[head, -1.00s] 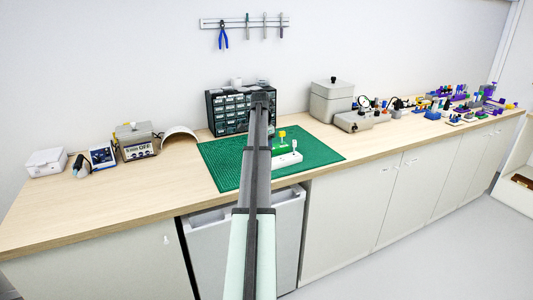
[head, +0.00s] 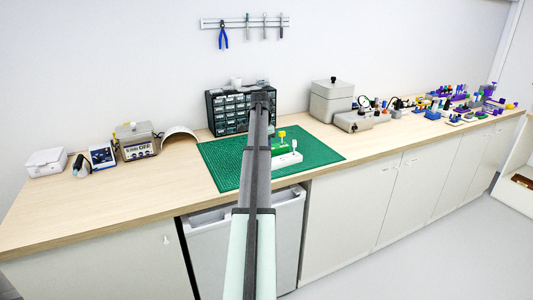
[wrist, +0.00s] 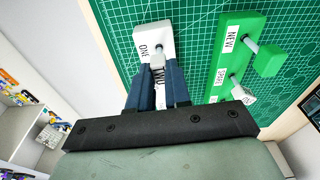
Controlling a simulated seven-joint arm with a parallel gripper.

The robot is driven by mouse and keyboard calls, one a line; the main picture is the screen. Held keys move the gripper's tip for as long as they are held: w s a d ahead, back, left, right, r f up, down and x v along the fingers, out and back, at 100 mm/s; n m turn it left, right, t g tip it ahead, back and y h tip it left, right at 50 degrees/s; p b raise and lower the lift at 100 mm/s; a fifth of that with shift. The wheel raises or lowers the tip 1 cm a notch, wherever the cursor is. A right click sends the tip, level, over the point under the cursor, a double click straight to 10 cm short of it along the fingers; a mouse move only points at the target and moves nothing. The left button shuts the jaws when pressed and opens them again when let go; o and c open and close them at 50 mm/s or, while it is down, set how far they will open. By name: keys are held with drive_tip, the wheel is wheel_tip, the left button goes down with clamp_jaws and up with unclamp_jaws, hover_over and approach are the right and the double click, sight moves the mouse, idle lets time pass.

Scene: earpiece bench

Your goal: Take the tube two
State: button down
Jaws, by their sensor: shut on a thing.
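A white block (wrist: 141,36) labelled ONE stands on the green cutting mat (wrist: 190,15) in the wrist view. A second label, partly covered and seemingly reading TWO, shows between my fingers. My gripper (wrist: 157,78) has its two blue fingers shut on a pale grey tube (wrist: 157,61) by that second label. The fingers hide most of the tube, and I cannot tell whether it is seated in the block or raised. In the head view my own arm hides the gripper, and part of the white block (head: 286,161) shows beside it.
A green block (wrist: 222,62) labelled NEW and SPARE stands close to the right, with a green-capped piece (wrist: 268,60) and a white-capped piece (wrist: 243,95) sticking up. A drawer cabinet (head: 228,108) stands behind the mat. The bench left of the mat's front is clear.

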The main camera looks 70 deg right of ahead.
drive_tip(key=shift+r, duration=1.65)
idle(0.4)
drive_tip(key=shift+r, duration=2.35)
